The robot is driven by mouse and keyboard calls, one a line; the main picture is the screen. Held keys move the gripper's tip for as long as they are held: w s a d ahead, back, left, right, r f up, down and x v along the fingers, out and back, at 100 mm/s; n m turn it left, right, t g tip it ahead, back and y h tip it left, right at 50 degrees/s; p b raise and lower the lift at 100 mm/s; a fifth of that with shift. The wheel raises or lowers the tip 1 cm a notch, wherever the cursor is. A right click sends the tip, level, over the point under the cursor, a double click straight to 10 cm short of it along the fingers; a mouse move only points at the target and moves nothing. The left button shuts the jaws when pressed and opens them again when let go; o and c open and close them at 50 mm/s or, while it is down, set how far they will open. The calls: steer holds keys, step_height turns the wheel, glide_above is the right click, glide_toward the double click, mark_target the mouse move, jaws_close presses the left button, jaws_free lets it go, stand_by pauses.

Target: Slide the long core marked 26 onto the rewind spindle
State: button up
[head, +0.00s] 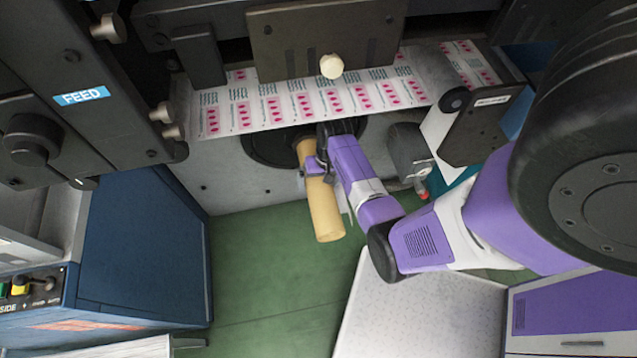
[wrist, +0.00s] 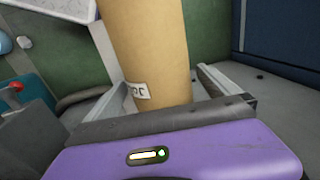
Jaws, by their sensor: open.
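A long tan cardboard core (head: 322,208) sticks out toward the viewer from the dark round flange (head: 262,146) on the machine's grey wall. Its far end is at the flange, partly behind my gripper. No bare rewind spindle shows; the core covers that place. My gripper (head: 314,166) is open at the far part of the core. In the wrist view the core (wrist: 152,45) stands between the spread fingers (wrist: 155,88), and I cannot tell whether they touch it.
A printed web (head: 310,100) runs across the machine above the core. A grey block with a red tip (head: 410,155) is close to the right of my gripper. A blue cabinet (head: 140,250) stands at left and a white speckled top (head: 420,315) at lower right. Green floor lies below.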

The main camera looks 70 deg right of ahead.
steer(key=r, duration=0.4)
steer(key=s+r+p, duration=0.1)
steer(key=r, duration=0.1)
steer(key=shift+d+r, duration=0.3)
steer(key=shift+r, duration=0.1)
